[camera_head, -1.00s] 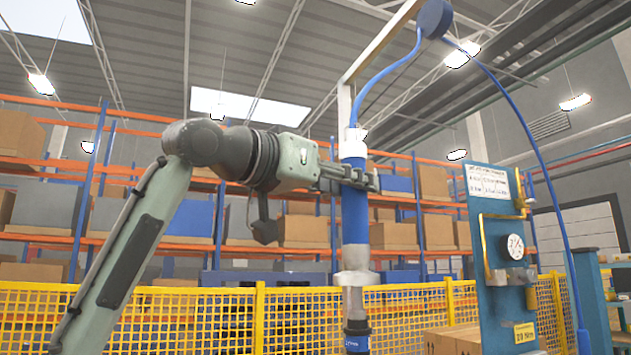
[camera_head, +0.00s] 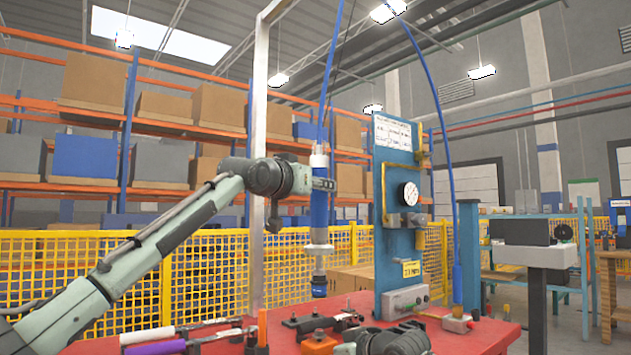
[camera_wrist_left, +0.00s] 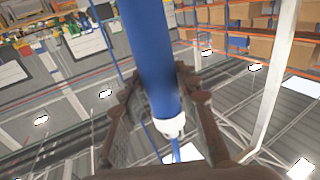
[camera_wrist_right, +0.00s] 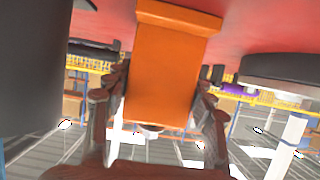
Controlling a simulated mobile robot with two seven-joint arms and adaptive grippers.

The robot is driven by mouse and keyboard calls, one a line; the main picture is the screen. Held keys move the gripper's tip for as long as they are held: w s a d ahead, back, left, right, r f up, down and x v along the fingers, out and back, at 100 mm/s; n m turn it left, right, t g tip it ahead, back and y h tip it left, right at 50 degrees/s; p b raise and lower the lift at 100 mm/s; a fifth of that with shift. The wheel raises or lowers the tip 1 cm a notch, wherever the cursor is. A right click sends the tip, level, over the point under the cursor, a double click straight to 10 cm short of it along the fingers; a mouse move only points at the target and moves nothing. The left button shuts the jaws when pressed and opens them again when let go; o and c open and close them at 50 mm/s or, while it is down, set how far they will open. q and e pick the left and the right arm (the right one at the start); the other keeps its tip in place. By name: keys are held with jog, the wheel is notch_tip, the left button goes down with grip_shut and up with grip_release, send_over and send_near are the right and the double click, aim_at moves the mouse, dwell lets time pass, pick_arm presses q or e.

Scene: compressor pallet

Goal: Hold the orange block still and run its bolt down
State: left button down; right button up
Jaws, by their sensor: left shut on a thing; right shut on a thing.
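A blue hanging driver (camera_head: 319,208) with a silver collar and a dark lower end hangs upright above the red table (camera_head: 275,340). My left gripper (camera_head: 324,184) is shut around its blue body; the left wrist view also shows the driver (camera_wrist_left: 148,50) between the fingers (camera_wrist_left: 148,105). The orange block (camera_head: 320,343) is low at the table's front in the head view, partly cut off. In the right wrist view, my right gripper (camera_wrist_right: 160,95) is shut on the orange block (camera_wrist_right: 165,75), one finger on each side. The bolt cannot be made out. The driver's lower end is well above the block.
A blue panel (camera_head: 396,160) with a gauge and a grey box at its foot stands at the back right of the table. Purple and white-handled tools (camera_head: 155,347) lie at the left. Yellow mesh fence (camera_head: 210,265) runs behind.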

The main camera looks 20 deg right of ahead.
aim_at(315, 212)
pick_arm(q)
jog(key=shift+r, duration=0.15)
jog(key=shift+f, duration=1.7)
jog(key=shift+f, duration=1.15)
jog(key=shift+f, duration=2.15)
dwell(1.6)
jog(key=shift+r, duration=0.1)
